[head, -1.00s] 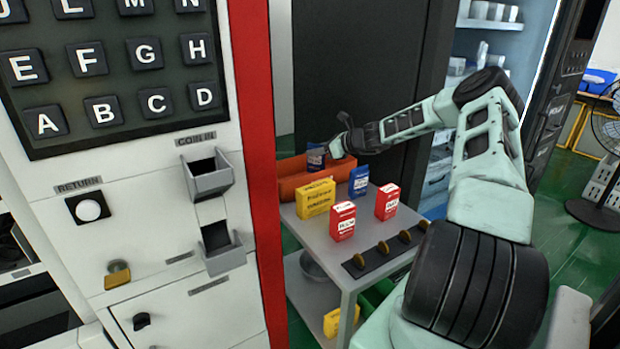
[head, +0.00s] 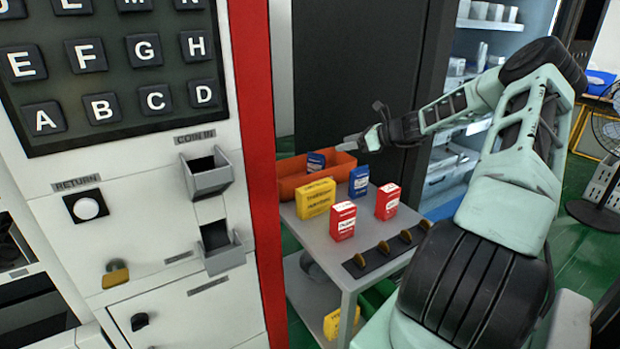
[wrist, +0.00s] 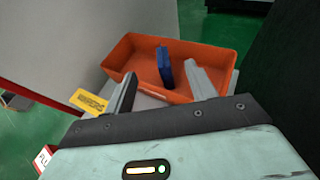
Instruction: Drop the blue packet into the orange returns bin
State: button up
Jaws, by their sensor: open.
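A blue packet (head: 316,162) is inside the orange bin (head: 290,192), with its top showing above the front wall. In the wrist view the blue packet (wrist: 165,66) stands roughly upright inside the orange bin (wrist: 120,60), its lower part near the bin's front side. My gripper (head: 352,143) is open and empty, above and to the right of the bin in the head view. In the wrist view its two fingers (wrist: 160,72) are spread wide, with the packet seen between them and beyond. A second blue packet (head: 359,181) stands on the grey trolley top beside the bin.
A yellow box (head: 316,198) and two red boxes, one nearer (head: 343,221) and one farther (head: 387,201), stand on the trolley (head: 320,250). A dark strip with several coins (head: 380,250) lies along its edge. The vending machine (head: 150,215) stands to the left.

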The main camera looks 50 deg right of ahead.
jog(key=v, duration=0.6)
dwell(0.5)
